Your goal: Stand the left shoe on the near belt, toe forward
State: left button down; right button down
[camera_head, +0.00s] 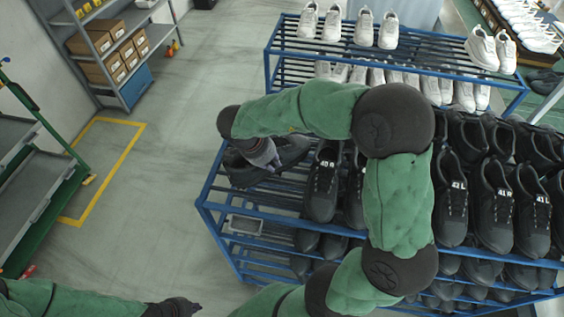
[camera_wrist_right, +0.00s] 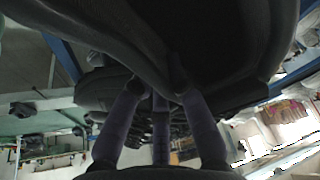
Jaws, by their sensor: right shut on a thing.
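Black shoes stand in rows on a blue rack (camera_head: 210,203). At the rack's left end, my right gripper (camera_head: 270,163) is at a black shoe (camera_head: 241,172), with its arm reaching over the rack. In the right wrist view, the shoe (camera_wrist_right: 130,45) fills the top and the fingers (camera_wrist_right: 160,100) are shut on its edge. The shoe is partly covered by the gripper and arm. I cannot tell whether it is a left shoe. My left gripper (camera_head: 183,307) is at the bottom edge, away from the shoes, its fingers unclear. I cannot make out a near belt.
White shoes (camera_head: 362,28) stand on the rack's far part. A grey shelf unit (camera_head: 100,50) with cardboard boxes is at the far left. A green-framed grey stand (camera_head: 45,185) is at the left edge. The floor (camera_head: 170,165) between it and the rack is clear.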

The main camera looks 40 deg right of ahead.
aim_at(285, 167)
jog(key=shift+s+d+f, duration=0.15)
jog(key=shift+d+f, duration=0.5)
jog(key=shift+d, duration=0.2)
jog(key=shift+s+d+f, duration=0.1)
jog(key=shift+d+f, duration=0.5)
jog(key=shift+d, duration=0.25)
jog(key=shift+a, duration=0.1)
jog(key=c, duration=1.2)
grip_release()
jog(key=shift+f, duration=0.15)
jog(key=shift+c, duration=0.2)
